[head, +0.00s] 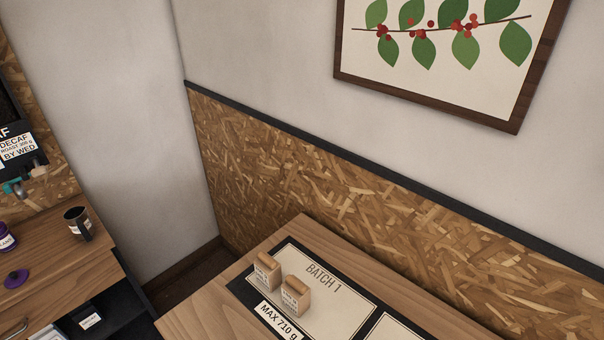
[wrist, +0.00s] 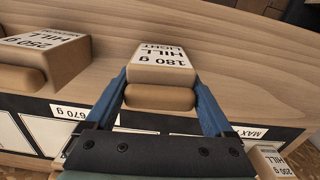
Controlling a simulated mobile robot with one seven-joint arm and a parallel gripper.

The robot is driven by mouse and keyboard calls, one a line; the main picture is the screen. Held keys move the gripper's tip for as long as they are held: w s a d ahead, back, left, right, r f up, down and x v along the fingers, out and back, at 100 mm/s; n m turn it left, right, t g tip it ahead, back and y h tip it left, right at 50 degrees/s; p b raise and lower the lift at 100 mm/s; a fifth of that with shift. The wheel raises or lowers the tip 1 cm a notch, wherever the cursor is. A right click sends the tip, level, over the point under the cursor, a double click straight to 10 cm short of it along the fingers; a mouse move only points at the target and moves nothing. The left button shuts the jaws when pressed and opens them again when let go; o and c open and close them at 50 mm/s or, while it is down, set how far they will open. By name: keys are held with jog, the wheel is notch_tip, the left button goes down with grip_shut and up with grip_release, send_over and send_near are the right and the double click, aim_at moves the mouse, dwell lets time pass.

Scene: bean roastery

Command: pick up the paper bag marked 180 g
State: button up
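The paper bag marked 180 g (wrist: 161,66) is in the middle of the wrist view, its label upside down and reading HILL LIGHT. Its rolled brown top (wrist: 160,97) faces my camera. The blue fingers of my gripper (wrist: 161,82) stand on either side of it, close against its sides with no clear gap. Whether they press on it, and whether the bag rests on the wood, I cannot tell. My gripper is not in the head view.
A 250 g bag (wrist: 45,57) stands to the left in the wrist view; another bag (wrist: 271,163) is at lower right. In the head view, two bags (head: 267,272) (head: 296,296) stand on the BATCH 1 mat (head: 340,297), labelled MAX 710 g. A dark mug (head: 77,222) is on the left counter.

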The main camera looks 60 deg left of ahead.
jog(key=c, duration=0.8)
